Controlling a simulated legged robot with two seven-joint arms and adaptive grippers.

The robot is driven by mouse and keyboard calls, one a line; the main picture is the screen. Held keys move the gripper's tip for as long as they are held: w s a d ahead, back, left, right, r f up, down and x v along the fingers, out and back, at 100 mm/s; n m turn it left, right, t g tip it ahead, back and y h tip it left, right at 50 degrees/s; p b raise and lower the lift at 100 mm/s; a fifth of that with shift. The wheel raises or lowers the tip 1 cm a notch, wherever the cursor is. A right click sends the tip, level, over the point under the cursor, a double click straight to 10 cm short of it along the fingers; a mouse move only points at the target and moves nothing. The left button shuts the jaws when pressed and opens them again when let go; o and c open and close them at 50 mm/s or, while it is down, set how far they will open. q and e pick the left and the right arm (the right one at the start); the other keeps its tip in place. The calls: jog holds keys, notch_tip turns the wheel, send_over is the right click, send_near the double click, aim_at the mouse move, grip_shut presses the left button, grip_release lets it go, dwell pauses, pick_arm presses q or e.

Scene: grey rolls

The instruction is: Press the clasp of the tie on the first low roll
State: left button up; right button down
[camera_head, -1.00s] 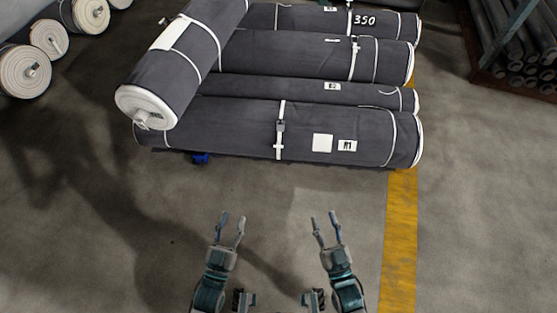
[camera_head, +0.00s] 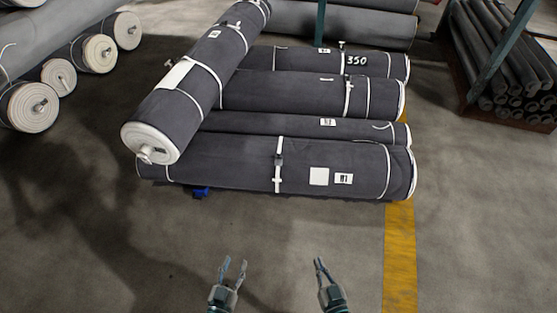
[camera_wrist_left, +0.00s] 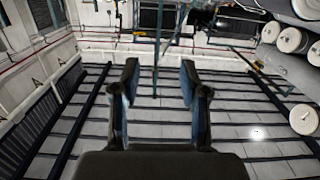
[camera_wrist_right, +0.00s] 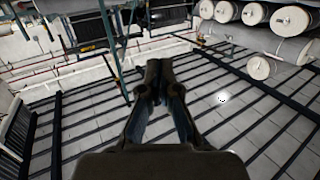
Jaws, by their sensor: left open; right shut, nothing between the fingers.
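The nearest low roll (camera_head: 230,166) is dark grey and lies crosswise at the front of the pile. White labels sit to the right of the tie. My left gripper (camera_head: 234,262) is open and empty over the floor, in front of the roll and apart from it. My right gripper (camera_head: 318,262) is shut and empty, also apart from the roll. The wrist views show the left fingers (camera_wrist_left: 157,80) spread and the right fingers (camera_wrist_right: 158,75) together.
More low rolls, including one marked 350 (camera_head: 357,61), lie behind. A tilted roll (camera_head: 190,85) rests across their left end. A blue chock (camera_head: 201,192) sits under the front roll. A yellow floor line (camera_head: 398,255) runs at right. The floor before my grippers is clear.

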pick_arm(q)
jog(key=s+a+f+g+y+p, duration=0.2)
jog(key=s+a+f+g+p, duration=0.2)
jog(key=s+f+g, duration=0.3)
jog(key=s+a+f+g+y+p, duration=0.2)
jog(key=s+a+f+g+p, duration=0.2)
jog(key=s+f, duration=1.1)
jog(key=f+g+p, duration=0.1)
jog(key=g+p, duration=0.1)
jog(key=g, duration=0.1)
jog(key=shift+s+f+g, duration=0.35)
jog(key=shift+s+g, duration=0.05)
pick_arm(e)
jog(key=s+d+f+g+h, duration=0.2)
jog(key=s+d+f+g, duration=0.2)
jog(key=s+f+g, duration=0.3)
jog(key=s+d+f+g+h, duration=0.2)
jog(key=s+d+f+g, duration=0.2)
jog(key=s+f, duration=1.1)
jog(key=f+g, duration=0.1)
jog(key=g, duration=0.2)
jog(key=shift+s+f+g, duration=0.35)
jog(key=shift+s+g, duration=0.05)
pick_arm(q)
jog(key=shift+w+a, duration=0.1)
jog(key=shift+a, duration=0.05)
pick_arm(e)
jog(key=shift+w+d, duration=0.1)
